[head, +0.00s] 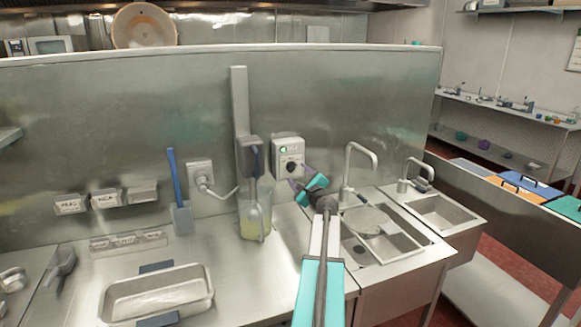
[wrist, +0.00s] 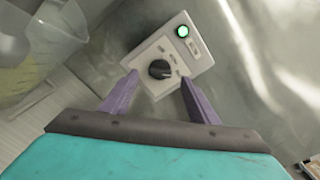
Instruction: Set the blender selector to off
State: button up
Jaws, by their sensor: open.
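The blender selector is a black round knob (wrist: 160,69) on a pale control box (head: 288,150) fixed to the steel back wall. A green light (wrist: 182,31) glows on the box above the knob. The knob also shows in the head view (head: 292,167); its exact setting is too small to read. My gripper (wrist: 158,88) is open, with its two purple fingers pointing at the box, one on each side of the knob's lower part. I cannot tell whether either finger touches it. The blender (head: 251,155) stands left of the box, over a clear jug (head: 256,222) holding yellowish liquid.
A sink (head: 385,243) with a tall tap (head: 358,165) lies to the right of my gripper. A wall socket (head: 201,174) with a plug and a blue-handled tool (head: 179,192) are left of the blender. A steel tray (head: 158,296) sits on the counter's front.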

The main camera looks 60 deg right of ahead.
aim_at(293, 169)
jog(key=shift+p+x, duration=0.4)
jog(key=shift+x, duration=2.05)
jog(key=shift+d+b, duration=0.1)
jog(key=shift+b, duration=0.2)
jog(key=c, duration=1)
jog(key=shift+f, duration=0.1)
jog(key=shift+c, duration=0.2)
